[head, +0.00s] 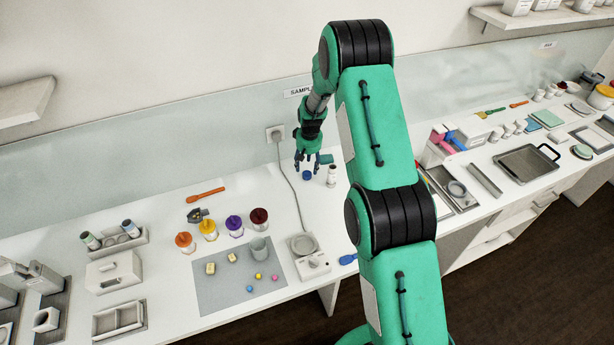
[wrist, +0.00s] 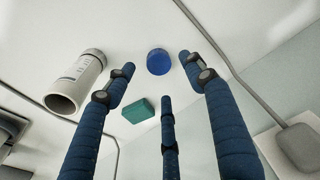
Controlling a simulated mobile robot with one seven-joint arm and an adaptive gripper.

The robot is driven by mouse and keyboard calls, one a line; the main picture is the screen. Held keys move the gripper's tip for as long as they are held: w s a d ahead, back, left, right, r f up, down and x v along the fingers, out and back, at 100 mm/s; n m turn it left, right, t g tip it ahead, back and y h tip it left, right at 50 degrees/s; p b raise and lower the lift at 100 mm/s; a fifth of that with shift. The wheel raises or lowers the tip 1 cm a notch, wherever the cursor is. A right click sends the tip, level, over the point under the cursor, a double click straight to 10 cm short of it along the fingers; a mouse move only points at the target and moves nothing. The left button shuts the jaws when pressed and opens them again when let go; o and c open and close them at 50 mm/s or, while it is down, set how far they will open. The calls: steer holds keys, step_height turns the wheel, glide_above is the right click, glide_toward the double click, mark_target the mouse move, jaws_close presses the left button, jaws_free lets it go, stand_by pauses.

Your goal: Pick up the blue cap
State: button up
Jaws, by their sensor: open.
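The blue cap (head: 307,175) is a small round disc on the white counter below my gripper in the head view. In the wrist view the blue cap (wrist: 159,62) lies beyond the fingertips, between the left and right fingers. My gripper (head: 307,161) is open and empty, pointing down over the counter close to the cap. In the wrist view my gripper (wrist: 158,85) shows three dark blue fingers spread apart. I see no contact with the cap, though the exact height gap is hard to tell.
A white cylindrical bottle (wrist: 78,80) stands near the cap, and a teal block (wrist: 139,110) lies close to the fingers. A grey cable (head: 291,180) runs across the counter from a wall socket (head: 275,134).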

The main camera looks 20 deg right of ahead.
mark_target(307, 174)
steer(key=shift+f, duration=0.1)
stand_by(0.3)
steer(key=shift+w+f+p, duration=0.15)
steer(key=shift+f+p, duration=0.05)
steer(key=shift+f, duration=1.05)
steer(key=shift+w+f+p, duration=0.1)
steer(key=shift+f+p, duration=0.1)
steer(key=shift+f, duration=1.05)
steer(key=shift+c, duration=0.5)
steer(key=c, duration=0.7)
